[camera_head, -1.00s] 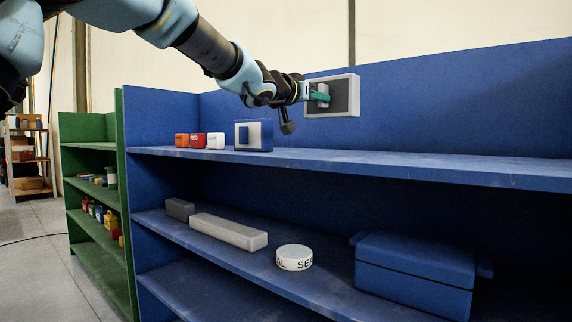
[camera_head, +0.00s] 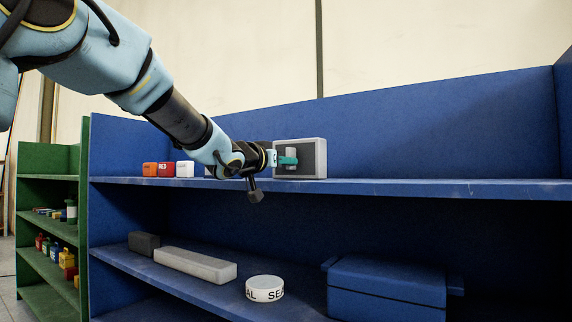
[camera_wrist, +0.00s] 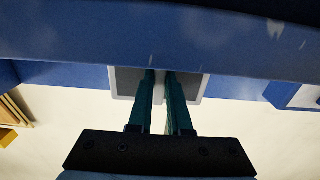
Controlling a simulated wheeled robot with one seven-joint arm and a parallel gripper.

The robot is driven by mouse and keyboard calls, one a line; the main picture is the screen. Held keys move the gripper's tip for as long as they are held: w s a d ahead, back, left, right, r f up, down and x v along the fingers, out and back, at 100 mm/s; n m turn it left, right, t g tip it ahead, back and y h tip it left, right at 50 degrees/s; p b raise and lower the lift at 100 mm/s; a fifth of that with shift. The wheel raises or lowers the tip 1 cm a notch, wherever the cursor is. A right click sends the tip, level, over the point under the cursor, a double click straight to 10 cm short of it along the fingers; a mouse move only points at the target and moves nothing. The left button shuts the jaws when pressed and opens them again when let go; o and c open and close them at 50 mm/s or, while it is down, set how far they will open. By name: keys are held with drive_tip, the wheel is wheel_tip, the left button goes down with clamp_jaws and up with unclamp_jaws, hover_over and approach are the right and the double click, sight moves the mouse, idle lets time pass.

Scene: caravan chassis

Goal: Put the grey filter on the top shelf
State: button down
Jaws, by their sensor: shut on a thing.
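The grey filter (camera_head: 319,160) is a square block with a pale grey frame and a dark front panel. My gripper (camera_head: 288,160) is shut on its small light handle. The filter is upright at the top shelf (camera_head: 420,187) of the blue unit, its lower edge level with the shelf surface in the head view. I cannot tell whether it touches the shelf. In the wrist view the teal fingers (camera_wrist: 160,78) reach the filter's dark panel (camera_wrist: 130,82), and the blue shelf edge (camera_wrist: 90,35) hides part of the filter.
A blue-and-white box (camera_wrist: 296,97) is mostly hidden behind my gripper in the head view. The top shelf is clear right of the filter.

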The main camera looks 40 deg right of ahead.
drive_tip(key=c, duration=1.3)
unclamp_jaws()
drive_tip(key=shift+f, duration=0.15)
drive_tip(key=o, duration=0.5)
drive_tip(key=shift+c, duration=0.2)
drive_tip(key=shift+r, duration=0.3)
drive_tip(key=v, duration=1.2)
drive_tip(key=shift+f+b, duration=0.15)
drive_tip(key=shift+b, duration=0.25)
